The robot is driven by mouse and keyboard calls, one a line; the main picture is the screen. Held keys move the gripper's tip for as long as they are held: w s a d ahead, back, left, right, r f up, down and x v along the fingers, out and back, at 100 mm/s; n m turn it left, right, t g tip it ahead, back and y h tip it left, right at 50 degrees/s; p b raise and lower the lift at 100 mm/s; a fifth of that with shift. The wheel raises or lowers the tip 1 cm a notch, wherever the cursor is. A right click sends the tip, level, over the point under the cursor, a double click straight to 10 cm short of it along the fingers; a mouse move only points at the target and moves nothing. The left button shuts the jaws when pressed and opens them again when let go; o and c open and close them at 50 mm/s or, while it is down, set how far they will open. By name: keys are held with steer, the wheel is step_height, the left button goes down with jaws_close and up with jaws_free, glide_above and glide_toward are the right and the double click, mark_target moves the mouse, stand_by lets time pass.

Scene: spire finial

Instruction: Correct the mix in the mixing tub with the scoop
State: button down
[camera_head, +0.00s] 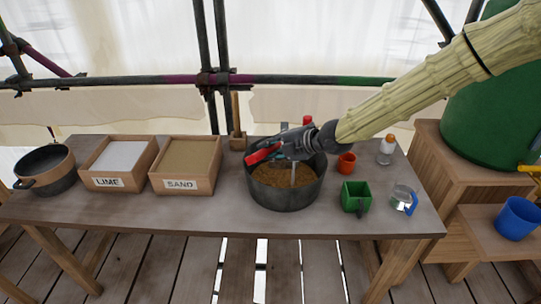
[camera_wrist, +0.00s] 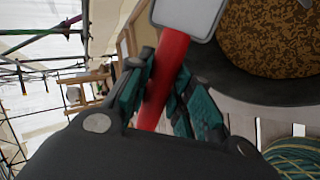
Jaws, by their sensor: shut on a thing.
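The mixing tub (camera_head: 285,193) is a dark round pan near the middle of the table. It holds a brown mix (camera_head: 283,176), which looks mottled with dark specks in the wrist view (camera_wrist: 270,38). My gripper (camera_head: 275,151) is above the tub, shut on the red handle of a tool (camera_wrist: 168,75) with a grey metal head (camera_wrist: 187,15). Whether this tool is the scoop I cannot tell, as most of its head is out of view. A green square-mouthed container (camera_head: 356,195) stands right of the tub. A sand box (camera_head: 185,187) and a lime box (camera_head: 118,183) stand to the left.
A dark bucket (camera_head: 46,169) is at the far left. A blue cup (camera_head: 517,217) is on the side shelf. Scaffold poles run behind.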

steer(key=shift+s+d+f+m+t+y+b, duration=0.15)
steer(key=shift+t+y+b, duration=0.35)
steer(key=shift+b, duration=1.6)
steer(key=shift+d+f+m+t+y+b, duration=0.15)
steer(key=shift+t+y+b, duration=0.4)
steer(key=shift+b, duration=1.6)
steer(key=shift+s+f+m+t+y+b, duration=0.1)
steer(key=shift+f+m+t+y+b, duration=0.4)
steer(key=shift+b, duration=1.6)
steer(key=shift+r+t+y+b, duration=0.35)
steer(key=shift+r+y+b, duration=0.2)
steer(key=shift+b, duration=0.45)
steer(key=shift+f, duration=0.1)
